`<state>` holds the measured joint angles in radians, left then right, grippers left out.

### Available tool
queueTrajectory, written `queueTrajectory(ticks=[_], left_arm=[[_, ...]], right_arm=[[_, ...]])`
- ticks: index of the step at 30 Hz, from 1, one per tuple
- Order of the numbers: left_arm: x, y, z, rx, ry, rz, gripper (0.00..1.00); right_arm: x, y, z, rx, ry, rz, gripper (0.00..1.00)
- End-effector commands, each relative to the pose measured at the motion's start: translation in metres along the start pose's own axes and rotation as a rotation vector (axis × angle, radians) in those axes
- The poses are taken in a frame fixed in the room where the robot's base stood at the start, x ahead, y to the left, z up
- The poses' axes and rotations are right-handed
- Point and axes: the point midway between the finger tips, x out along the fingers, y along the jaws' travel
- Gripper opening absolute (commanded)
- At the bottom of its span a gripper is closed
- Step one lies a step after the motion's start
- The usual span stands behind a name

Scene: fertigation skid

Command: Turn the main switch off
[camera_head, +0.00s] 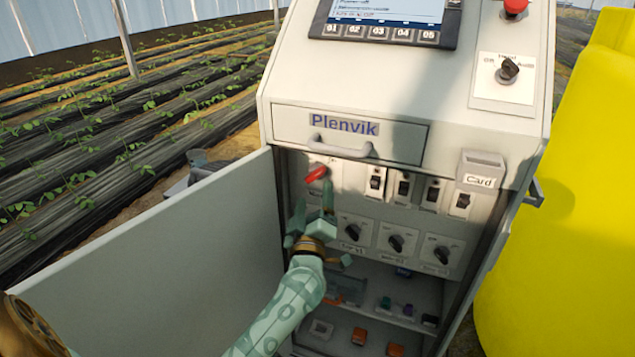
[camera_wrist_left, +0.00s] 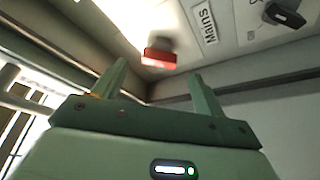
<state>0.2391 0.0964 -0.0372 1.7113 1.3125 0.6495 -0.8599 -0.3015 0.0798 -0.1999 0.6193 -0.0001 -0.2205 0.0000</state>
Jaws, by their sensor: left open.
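The main switch is a red handle (camera_head: 316,174) at the upper left of the panel inside the open cabinet. It slants up to the right in the head view. In the left wrist view the red handle (camera_wrist_left: 158,58) shows beyond the fingertips, near a "Mains" label (camera_wrist_left: 205,22). My left gripper (camera_head: 314,205) is open and empty, just below and in front of the handle. In the left wrist view my left gripper (camera_wrist_left: 158,75) has its fingers apart, with the handle between their lines and seemingly not touched. My right gripper is not in view.
The cabinet door (camera_head: 170,265) stands open on the left of my arm. Several rocker switches and a row of black knobs (camera_head: 396,243) share the panel. A drawer handle (camera_head: 340,149) juts out above it. A yellow tank (camera_head: 560,220) stands on the right.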

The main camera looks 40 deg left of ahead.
Motion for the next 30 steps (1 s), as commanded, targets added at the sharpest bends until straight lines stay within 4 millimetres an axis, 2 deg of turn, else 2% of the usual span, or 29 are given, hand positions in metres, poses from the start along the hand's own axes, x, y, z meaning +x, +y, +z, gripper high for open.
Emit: queueTrajectory(ticks=[3,9,13,20,21,24,26,30], left_arm=[[0.027,-0.002,0.002,0.0,0.0,0.0,0.71],[0.055,-0.001,0.001,0.001,0.0,0.0,0.71],[0.062,-0.001,0.001,0.0,0.0,-0.001,0.71],[0.063,0.0,0.0,0.0,0.0,0.0,0.71],[0.063,0.0,0.0,0.0,0.0,0.0,0.69],[0.063,0.0,0.0,0.0,0.0,0.0,0.41],[0.063,0.0,0.0,0.0,0.0,0.0,0.26],[0.063,0.0,0.0,-0.001,-0.001,-0.001,0.27]], right_arm=[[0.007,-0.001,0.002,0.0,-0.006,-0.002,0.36],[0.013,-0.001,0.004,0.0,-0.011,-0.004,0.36],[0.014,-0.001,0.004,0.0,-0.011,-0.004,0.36],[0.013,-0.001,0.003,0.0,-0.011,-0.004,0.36],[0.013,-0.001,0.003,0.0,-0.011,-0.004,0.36],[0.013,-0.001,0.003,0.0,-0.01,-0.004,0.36],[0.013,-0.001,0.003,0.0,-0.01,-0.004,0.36],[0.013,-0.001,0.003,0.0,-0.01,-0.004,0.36]])
